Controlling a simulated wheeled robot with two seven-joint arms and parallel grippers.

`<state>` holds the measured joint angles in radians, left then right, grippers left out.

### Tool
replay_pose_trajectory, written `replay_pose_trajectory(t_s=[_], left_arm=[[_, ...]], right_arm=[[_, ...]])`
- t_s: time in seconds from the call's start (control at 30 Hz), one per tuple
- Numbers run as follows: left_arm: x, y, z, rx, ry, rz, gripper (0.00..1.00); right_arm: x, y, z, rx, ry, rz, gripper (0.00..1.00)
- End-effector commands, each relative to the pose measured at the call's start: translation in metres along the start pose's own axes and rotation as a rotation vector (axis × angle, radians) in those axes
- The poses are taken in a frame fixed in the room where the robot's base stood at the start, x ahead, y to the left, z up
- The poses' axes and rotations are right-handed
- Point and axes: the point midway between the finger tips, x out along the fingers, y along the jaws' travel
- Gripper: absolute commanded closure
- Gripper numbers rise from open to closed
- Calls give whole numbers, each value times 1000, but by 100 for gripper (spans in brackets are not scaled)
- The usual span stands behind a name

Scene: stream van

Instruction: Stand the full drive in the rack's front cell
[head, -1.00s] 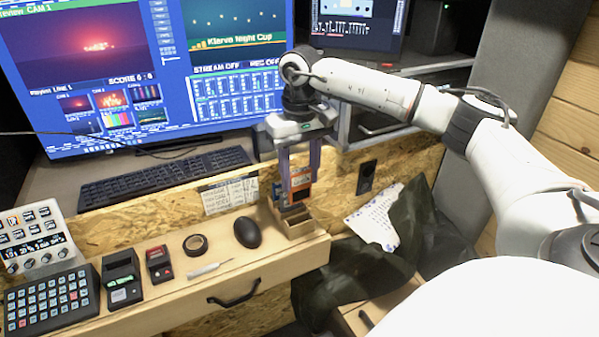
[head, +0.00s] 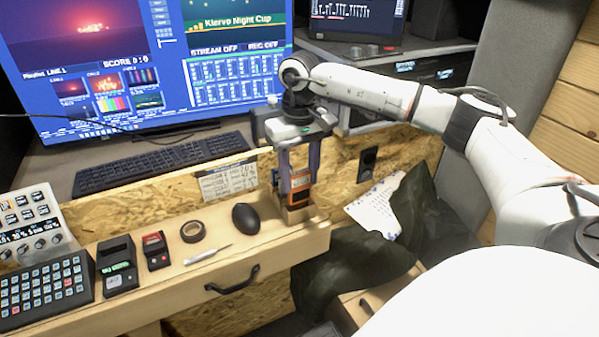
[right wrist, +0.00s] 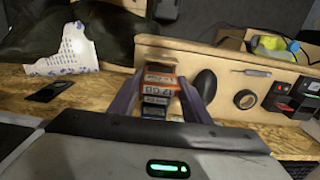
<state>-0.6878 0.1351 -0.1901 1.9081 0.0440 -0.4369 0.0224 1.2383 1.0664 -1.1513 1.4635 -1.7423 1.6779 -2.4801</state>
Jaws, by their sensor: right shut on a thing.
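My right gripper (head: 299,180) points down over the right end of the desk shelf and is shut on an orange drive (head: 301,181). The drive is upright, with its lower end at the mouth of the small wooden rack (head: 302,214). I cannot tell how deep it sits or whether it touches the floor of the cell. A dark and blue edge (head: 275,178) shows just left of the gripper, partly hidden. In the right wrist view the orange drive (right wrist: 159,79) shows between the fingers, with a blue-labelled part beside it. My left gripper is out of view.
Left of the rack lie a black mouse (head: 246,219), a tape roll (head: 193,231), a white pen-like tool (head: 208,254) and two small card readers (head: 117,265). A wooden panel (head: 340,180) stands behind. A dark cloth (head: 352,262) hangs at the right.

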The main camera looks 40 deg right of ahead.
Motion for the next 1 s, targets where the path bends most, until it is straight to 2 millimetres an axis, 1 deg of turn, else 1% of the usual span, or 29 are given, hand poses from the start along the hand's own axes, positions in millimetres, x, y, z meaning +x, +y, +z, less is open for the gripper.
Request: replay_pose_trajectory(t_s=[0.5,1.0], left_arm=[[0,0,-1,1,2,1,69],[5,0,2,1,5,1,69]], right_arm=[[0,0,0,0,1,0,81],[11,0,0,0,1,0,81]])
